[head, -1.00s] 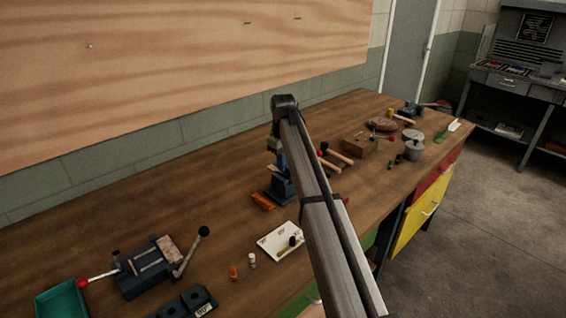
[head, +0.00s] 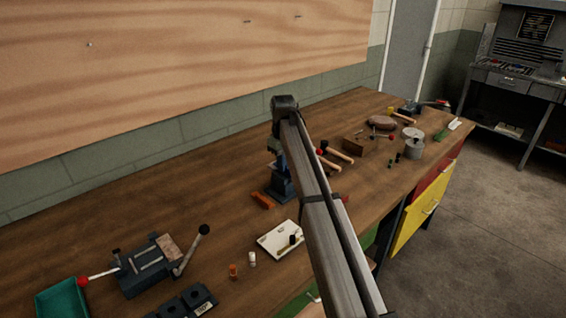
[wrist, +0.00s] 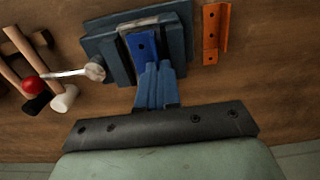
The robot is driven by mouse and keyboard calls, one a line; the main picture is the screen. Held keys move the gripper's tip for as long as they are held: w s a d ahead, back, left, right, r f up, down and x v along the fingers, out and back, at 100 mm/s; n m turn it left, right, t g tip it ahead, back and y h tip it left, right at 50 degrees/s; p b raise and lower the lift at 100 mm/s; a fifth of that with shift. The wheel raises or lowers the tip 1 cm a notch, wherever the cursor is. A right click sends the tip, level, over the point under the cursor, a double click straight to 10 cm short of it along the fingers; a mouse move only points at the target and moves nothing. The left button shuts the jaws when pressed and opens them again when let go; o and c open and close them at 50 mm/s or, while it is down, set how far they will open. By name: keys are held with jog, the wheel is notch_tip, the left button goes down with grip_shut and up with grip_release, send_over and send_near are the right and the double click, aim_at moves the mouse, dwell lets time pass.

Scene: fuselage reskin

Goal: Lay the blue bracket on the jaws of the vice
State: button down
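The blue bracket (wrist: 142,48), a bright blue strip with dark holes, shows in the wrist view over the jaws of the vice. My gripper (wrist: 157,68) has its two fingers close together at the near end of the bracket and appears shut on it. Whether the bracket touches the jaws is hard to tell.
An orange bracket (wrist: 210,40) lies on the bench (head: 115,215) close beside the vice. A white tray (head: 278,240), a drill-press vice (head: 147,268) and a green bin (head: 62,300) stand nearer the front.

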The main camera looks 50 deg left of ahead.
jog(key=shift+f, duration=0.3)
jog(key=c, duration=1.3)
grip_release()
jog(key=shift+o, duration=0.2)
notch_tip(320, 180, up, 14)
